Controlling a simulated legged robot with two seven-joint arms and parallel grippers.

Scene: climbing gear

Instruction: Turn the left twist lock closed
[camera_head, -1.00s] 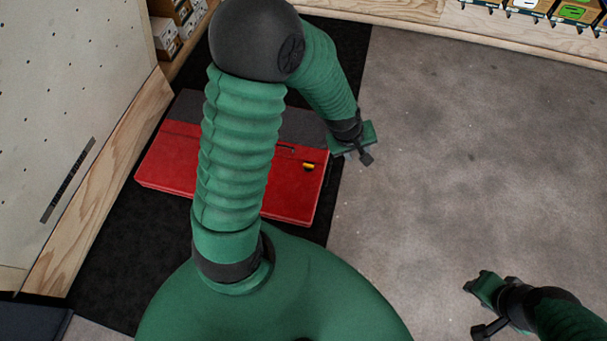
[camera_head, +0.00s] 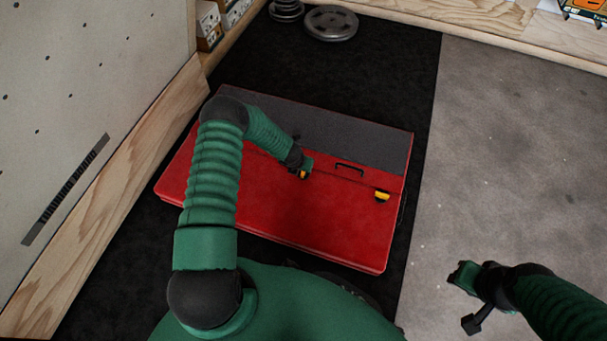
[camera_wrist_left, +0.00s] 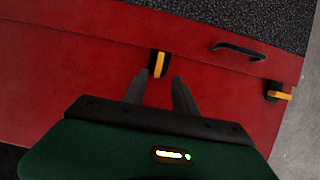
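The left twist lock, with a yellow handle on a dark base, sits on the red case's seam in the left wrist view (camera_wrist_left: 158,64); its handle points across the seam. It also shows partly, close to my gripper, in the head view (camera_head: 302,175). My left gripper (camera_head: 305,167) is at this lock. In the left wrist view its two dark fingers (camera_wrist_left: 160,76) are apart, with the handle between their tips; contact cannot be told. The right twist lock (camera_head: 382,196) has its handle lying roughly along the seam (camera_wrist_left: 281,95). My right gripper (camera_head: 465,285) hangs over the grey floor; its finger opening is unclear.
The red case (camera_head: 340,240) with a grey panel (camera_head: 380,145) lies on a black mat (camera_head: 400,60). A black carry handle (camera_head: 349,167) is between the locks. A wood-edged climbing wall (camera_head: 130,190) stands left. Weight plates (camera_head: 331,24) lie behind. Grey floor is clear at right.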

